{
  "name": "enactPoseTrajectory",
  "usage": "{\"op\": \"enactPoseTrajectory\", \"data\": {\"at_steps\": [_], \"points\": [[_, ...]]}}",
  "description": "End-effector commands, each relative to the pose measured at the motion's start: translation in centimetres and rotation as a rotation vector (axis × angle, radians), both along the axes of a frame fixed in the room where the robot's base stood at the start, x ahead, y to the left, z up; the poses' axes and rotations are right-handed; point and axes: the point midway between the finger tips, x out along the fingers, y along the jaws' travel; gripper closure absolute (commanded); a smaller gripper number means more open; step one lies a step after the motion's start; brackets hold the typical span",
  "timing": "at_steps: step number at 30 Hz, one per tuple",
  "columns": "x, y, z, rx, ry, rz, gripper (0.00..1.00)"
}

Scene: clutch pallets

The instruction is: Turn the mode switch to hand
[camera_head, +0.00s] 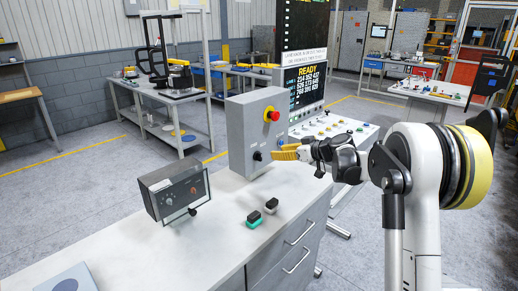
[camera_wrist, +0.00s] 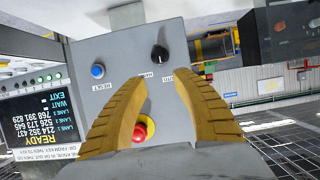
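A grey control box (camera_head: 248,130) stands on the white counter. It carries a black mode switch knob (camera_head: 257,156) low on its front and a red emergency button (camera_head: 271,114) on yellow above. In the wrist view, which is upside down, the mode switch (camera_wrist: 159,54) lies beyond the fingertips, with two small labels beside it, one reading AUTO. A light pointer mark seems to show on it, but its setting is too small to tell. My gripper (camera_wrist: 158,78) has its yellow fingers apart with nothing between them. In the head view my gripper (camera_head: 276,153) is just right of the knob, apparently not touching.
A blue RESET button (camera_wrist: 98,71) sits beside the switch, and the red button (camera_wrist: 143,128) shows between the fingers. A grey device (camera_head: 175,191) and two small rocker-like switches (camera_head: 254,219) are on the counter. A READY display (camera_head: 307,87) stands behind.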

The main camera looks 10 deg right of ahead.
Motion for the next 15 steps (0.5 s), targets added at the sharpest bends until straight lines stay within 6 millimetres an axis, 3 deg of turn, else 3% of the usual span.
{"op": "enactPoseTrajectory", "data": {"at_steps": [15], "points": [[6.6,4.8,-3.6,-0.001,-0.002,0.002,0.67]]}}
